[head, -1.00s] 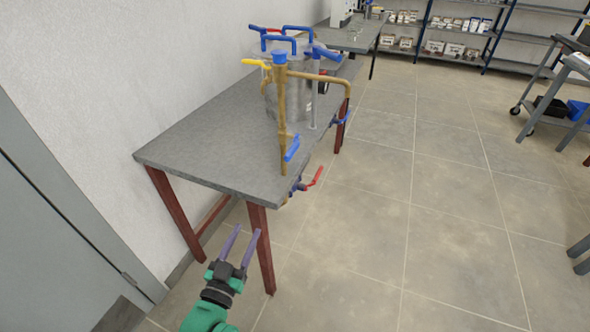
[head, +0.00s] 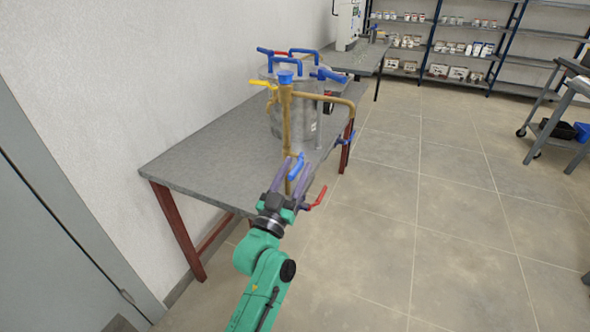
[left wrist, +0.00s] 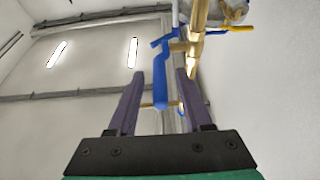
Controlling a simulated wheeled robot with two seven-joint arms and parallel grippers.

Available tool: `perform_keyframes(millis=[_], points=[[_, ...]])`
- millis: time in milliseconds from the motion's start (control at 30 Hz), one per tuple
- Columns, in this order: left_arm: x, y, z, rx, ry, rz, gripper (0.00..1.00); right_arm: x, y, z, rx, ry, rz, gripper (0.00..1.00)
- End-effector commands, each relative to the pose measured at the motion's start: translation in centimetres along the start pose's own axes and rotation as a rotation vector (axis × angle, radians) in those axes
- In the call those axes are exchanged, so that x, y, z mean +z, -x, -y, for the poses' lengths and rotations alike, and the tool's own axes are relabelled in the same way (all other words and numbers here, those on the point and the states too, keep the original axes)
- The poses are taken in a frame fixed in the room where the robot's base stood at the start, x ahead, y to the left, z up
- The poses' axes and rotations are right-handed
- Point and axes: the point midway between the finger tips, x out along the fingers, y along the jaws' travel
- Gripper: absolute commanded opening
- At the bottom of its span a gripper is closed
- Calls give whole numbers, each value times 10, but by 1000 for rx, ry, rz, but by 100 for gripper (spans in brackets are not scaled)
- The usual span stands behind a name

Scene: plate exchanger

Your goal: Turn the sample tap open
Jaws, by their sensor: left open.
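A steel vessel (head: 297,122) with brass pipes and coloured levers stands on the grey table. A blue lever (head: 296,165) hangs low on the front brass pipe (head: 286,115); I cannot tell by any label whether it is the sample tap. My left gripper (head: 292,172) is open at this lever. In the left wrist view the blue lever (left wrist: 161,80) lies between the two purple fingers (left wrist: 160,95), with gaps at both sides, and the brass pipe (left wrist: 198,35) is beside the right finger. My right gripper is not in view.
A red lever (head: 317,198) sits just right of and below my gripper. A yellow lever (head: 262,84) and several blue handles are higher up. The table (head: 205,165) has bare top at left, against the wall.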

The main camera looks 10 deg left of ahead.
Motion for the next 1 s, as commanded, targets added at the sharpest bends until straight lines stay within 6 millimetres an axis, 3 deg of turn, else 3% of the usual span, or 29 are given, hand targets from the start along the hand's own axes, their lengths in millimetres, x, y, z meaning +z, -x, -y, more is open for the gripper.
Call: perform_keyframes(millis=[167, 300, 1000], points=[[0, 0, 0, 0, 0, 0, 50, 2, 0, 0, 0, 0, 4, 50], [0, 0, 0, 0, 0, 0, 0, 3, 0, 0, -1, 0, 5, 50], [0, 1, 0, 0, -1, 1, 0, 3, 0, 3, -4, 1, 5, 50]])
